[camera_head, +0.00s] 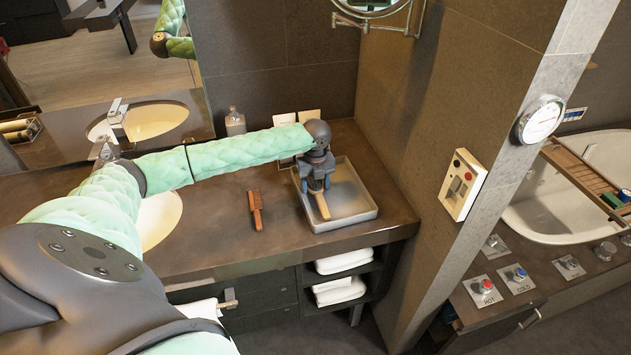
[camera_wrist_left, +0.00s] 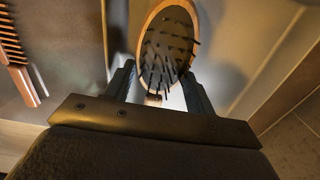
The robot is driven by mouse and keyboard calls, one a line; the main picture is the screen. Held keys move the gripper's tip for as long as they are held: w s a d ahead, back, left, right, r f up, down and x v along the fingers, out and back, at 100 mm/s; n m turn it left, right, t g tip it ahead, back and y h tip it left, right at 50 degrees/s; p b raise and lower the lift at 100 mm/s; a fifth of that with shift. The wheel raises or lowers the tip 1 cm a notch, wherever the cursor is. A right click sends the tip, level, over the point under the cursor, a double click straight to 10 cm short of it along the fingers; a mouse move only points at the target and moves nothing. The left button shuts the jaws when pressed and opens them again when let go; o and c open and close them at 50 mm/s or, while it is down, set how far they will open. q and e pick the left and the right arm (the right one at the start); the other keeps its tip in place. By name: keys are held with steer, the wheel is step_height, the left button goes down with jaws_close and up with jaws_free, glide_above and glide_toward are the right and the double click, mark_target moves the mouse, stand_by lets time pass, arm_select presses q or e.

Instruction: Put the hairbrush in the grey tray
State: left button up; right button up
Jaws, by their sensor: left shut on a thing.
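The hairbrush (camera_head: 322,206) has a wooden body, and its lower end shows below my left gripper (camera_head: 316,186) in the head view. In the left wrist view its oval head with black bristles (camera_wrist_left: 168,48) lies between the two fingers, which are shut on it. The grey tray (camera_head: 347,221) is a shallow rectangular tray on the counter. My left gripper points down within the tray's outline, towards its left side. I cannot tell whether the brush touches the tray floor. My right gripper is not in view.
A brown comb (camera_head: 255,210) lies on the dark counter (camera_head: 220,240) left of the tray; it also shows in the left wrist view (camera_wrist_left: 14,50). A bottle (camera_head: 235,122) stands at the back. A wall bounds the counter on the right. The sink (camera_head: 160,218) is at left.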

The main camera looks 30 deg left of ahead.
mark_target(316, 182)
arm_select(q)
steer(key=shift+f, duration=0.25)
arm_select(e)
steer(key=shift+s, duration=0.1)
arm_select(q)
steer(key=o, duration=0.7)
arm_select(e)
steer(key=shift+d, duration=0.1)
arm_select(q)
steer(key=shift+r, duration=0.2)
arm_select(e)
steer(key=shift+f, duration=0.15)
arm_select(q)
steer(key=shift+r+b, duration=0.25)
steer(key=shift+b, duration=0.05)
step_height(316, 182, up, 10)
steer(key=b, duration=0.4)
steer(key=shift+f, duration=0.15)
steer(key=shift+s+d+r, duration=0.1)
steer(key=shift+r, duration=0.75)
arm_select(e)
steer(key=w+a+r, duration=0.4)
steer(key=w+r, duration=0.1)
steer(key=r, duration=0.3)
